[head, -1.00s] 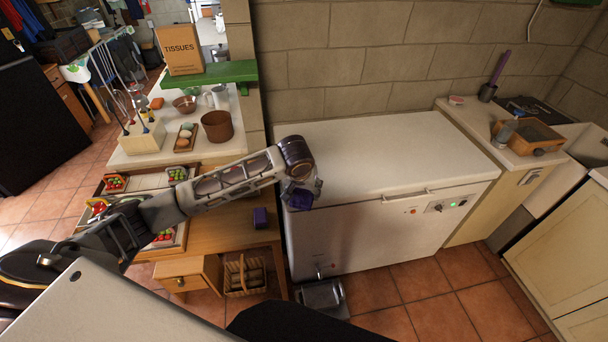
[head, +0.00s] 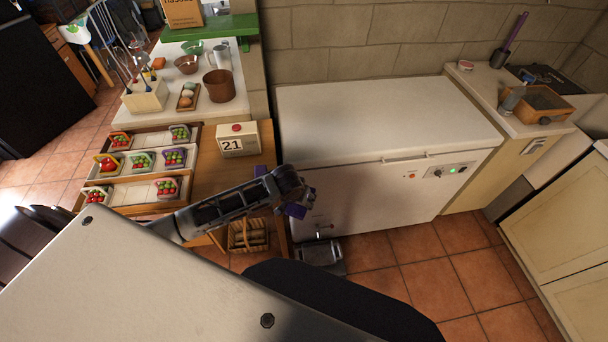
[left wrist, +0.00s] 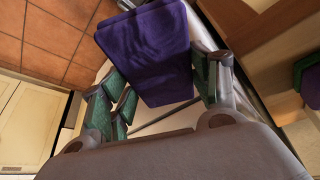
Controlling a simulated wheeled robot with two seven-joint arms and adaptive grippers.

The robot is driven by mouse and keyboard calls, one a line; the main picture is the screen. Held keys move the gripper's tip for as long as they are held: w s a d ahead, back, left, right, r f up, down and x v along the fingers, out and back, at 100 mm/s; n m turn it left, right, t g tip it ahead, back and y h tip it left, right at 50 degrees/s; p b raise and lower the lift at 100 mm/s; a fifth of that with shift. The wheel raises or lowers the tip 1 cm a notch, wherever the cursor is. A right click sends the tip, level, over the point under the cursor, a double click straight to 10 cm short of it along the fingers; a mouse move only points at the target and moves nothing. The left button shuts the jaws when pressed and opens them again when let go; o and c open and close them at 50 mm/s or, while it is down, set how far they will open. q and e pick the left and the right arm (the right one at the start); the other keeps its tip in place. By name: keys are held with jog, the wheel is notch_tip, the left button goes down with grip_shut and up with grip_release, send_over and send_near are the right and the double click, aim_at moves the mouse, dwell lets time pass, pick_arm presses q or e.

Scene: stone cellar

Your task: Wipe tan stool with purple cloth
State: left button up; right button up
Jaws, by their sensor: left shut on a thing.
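My left gripper (head: 297,200) is shut on the purple cloth (head: 294,211), in front of the white chest freezer's left end in the head view. In the left wrist view the cloth (left wrist: 150,50) is a folded, flat purple piece between the green-padded fingers of my left gripper (left wrist: 162,80). It looks clear of any surface, though I cannot tell its exact height. I cannot make out a tan stool in either view. My right gripper is not in view.
The white chest freezer (head: 390,115) stands behind the gripper. Tiled floor (head: 430,285) is open at right.

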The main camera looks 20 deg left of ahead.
aim_at(296, 210)
pick_arm(q)
jog(key=s+f, duration=0.3)
jog(key=shift+d, duration=0.1)
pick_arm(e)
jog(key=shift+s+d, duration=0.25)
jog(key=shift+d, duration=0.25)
pick_arm(q)
jog(key=shift+f, duration=0.1)
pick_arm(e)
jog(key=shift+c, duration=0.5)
pick_arm(q)
jog(key=shift+s, duration=0.1)
